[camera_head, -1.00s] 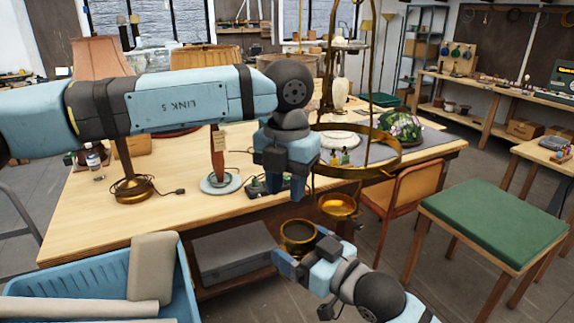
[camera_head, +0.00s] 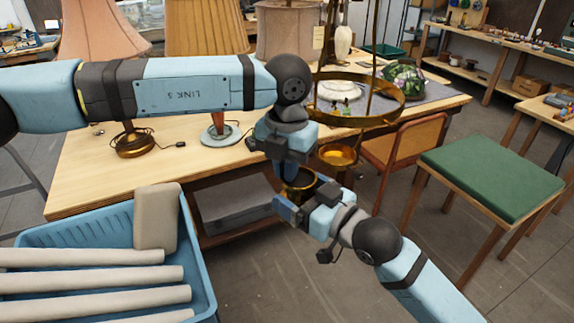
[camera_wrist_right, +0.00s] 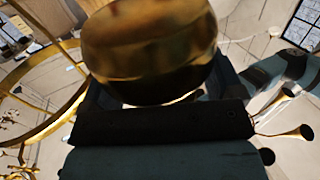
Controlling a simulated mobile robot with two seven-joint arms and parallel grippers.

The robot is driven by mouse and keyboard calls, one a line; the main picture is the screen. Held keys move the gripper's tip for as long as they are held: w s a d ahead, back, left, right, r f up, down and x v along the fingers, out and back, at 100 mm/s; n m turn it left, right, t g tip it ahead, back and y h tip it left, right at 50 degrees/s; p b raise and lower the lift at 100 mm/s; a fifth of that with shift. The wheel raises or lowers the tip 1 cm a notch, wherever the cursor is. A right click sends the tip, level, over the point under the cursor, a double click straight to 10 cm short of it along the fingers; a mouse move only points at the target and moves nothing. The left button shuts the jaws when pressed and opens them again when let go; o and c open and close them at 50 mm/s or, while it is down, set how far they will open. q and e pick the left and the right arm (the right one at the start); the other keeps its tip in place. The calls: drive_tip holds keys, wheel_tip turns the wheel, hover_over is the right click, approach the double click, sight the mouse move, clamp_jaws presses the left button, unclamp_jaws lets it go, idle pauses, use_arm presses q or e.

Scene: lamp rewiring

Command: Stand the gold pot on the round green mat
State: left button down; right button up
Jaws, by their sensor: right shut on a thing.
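The gold pot (camera_head: 301,184) is held below the left hand in the head view, in front of the workbench edge. My right gripper (camera_head: 308,198) is shut on it. In the right wrist view the pot (camera_wrist_right: 150,50) fills the top middle, between the jaws. My left gripper (camera_head: 289,168) points down at the pot's top, close above or touching it; its finger gap is hidden. A pale grey-green round disc (camera_head: 228,135) lies on the bench under a red stem; I cannot tell whether it is the round green mat.
A brass ring frame (camera_head: 350,120) with a gold bowl (camera_head: 338,155) hangs just right of the grippers. A blue crate (camera_head: 70,235) with rolls stands at lower left. A green-topped stool (camera_head: 492,175) stands at right. The workbench (camera_head: 85,170) lies behind the arms.

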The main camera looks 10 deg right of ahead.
drive_tip(key=o, duration=0.9)
